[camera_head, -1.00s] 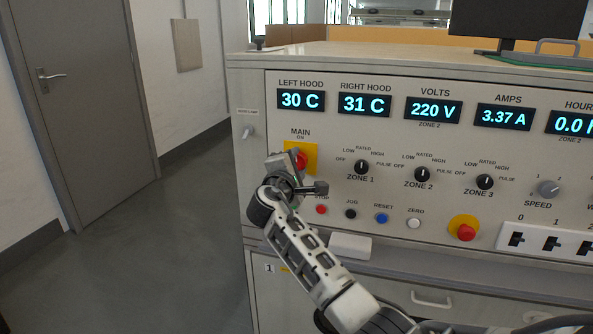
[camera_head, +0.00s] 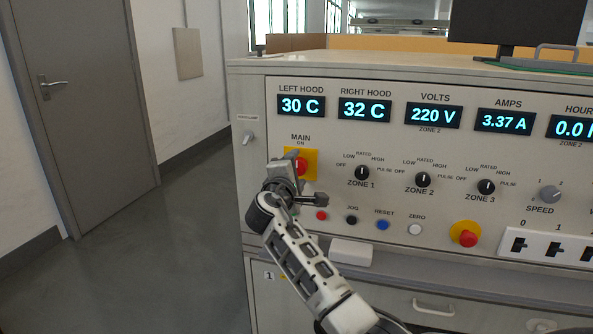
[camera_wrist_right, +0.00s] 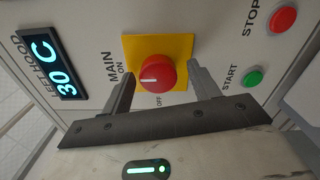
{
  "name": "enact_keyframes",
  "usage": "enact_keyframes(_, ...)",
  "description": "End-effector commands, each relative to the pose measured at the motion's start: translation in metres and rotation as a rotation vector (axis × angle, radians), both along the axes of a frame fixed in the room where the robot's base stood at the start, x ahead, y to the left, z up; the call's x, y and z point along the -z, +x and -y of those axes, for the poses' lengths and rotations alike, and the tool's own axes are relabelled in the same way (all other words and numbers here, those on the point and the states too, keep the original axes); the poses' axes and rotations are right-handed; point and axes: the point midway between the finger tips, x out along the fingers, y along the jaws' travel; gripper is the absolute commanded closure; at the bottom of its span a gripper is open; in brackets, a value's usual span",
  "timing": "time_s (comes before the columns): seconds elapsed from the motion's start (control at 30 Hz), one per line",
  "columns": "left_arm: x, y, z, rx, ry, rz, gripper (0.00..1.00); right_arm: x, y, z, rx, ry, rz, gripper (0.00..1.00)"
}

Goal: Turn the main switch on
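The main switch is a red round knob (camera_wrist_right: 156,76) on a yellow plate (camera_wrist_right: 184,42), under the MAIN and ON labels. Its white mark points toward the ON label; the OFF label sits at another side. In the head view the knob (camera_head: 301,167) is partly hidden by my right gripper (camera_head: 290,167). In the right wrist view the right gripper (camera_wrist_right: 162,88) is open, with its two fingers apart at either side of the knob and nothing between them that it grips. Contact with the knob cannot be told. My left gripper is not in view.
The lit displays (camera_head: 365,108) sit above. Zone knobs (camera_head: 362,173) are to the right. The green start button (camera_wrist_right: 253,79) and red stop button (camera_wrist_right: 284,19) are close to the gripper. A red button on yellow (camera_head: 467,239) is farther right. Open floor lies left.

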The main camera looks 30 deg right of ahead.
Motion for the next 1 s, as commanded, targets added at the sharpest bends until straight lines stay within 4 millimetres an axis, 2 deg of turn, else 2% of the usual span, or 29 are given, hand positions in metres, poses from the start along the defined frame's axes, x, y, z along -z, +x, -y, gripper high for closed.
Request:
enact_keyframes(0.23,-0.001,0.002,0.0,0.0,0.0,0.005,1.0,-0.002,-0.001,0.0,0.001,-0.003,0.001,0.39)
enact_keyframes(0.37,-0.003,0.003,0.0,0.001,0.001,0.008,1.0,-0.002,-0.008,-0.01,0.0,-0.004,0.001,0.39)
enact_keyframes(0.8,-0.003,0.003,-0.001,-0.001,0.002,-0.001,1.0,-0.001,-0.074,-0.086,-0.002,0.002,0.001,0.39)
enact_keyframes(1.0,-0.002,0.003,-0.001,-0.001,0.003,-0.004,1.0,-0.001,-0.095,-0.111,0.0,-0.001,0.001,0.39)
